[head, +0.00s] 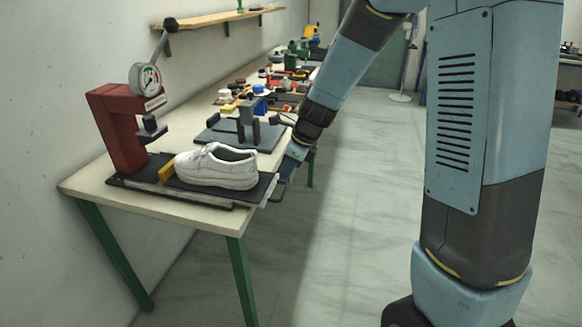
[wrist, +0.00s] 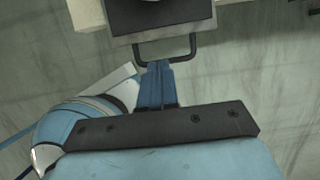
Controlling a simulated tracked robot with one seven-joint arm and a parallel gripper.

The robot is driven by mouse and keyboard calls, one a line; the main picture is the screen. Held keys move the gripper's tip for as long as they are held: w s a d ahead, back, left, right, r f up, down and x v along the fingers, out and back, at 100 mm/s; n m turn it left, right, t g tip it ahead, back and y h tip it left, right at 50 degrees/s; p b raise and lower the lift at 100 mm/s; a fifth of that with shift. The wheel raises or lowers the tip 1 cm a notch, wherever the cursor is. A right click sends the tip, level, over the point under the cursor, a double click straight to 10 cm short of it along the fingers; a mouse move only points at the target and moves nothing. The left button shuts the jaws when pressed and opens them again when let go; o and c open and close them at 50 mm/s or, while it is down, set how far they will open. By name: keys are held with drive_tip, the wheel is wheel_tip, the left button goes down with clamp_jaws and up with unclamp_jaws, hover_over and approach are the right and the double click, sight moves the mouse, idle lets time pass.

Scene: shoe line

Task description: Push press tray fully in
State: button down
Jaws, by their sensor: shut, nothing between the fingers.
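The red press (head: 122,125) with a round gauge stands on the near end of the table. Its dark tray (head: 264,187) sticks out to the right of the press with a white shoe (head: 218,168) on it. The tray's end also shows at the top of the wrist view (wrist: 155,17), with a dark U-shaped handle (wrist: 194,48) on it. My gripper (head: 284,176) is shut and empty at the tray's right end. In the wrist view its fingertips (wrist: 158,66) are at the handle's crossbar; I cannot tell whether they touch it.
A dark fixture with grey posts (head: 247,125) sits behind the tray. Several small coloured parts and tools lie farther along the table (head: 82,186). The floor to the right is open.

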drive_tip(key=x, duration=0.6)
drive_tip(key=shift+f, duration=0.2)
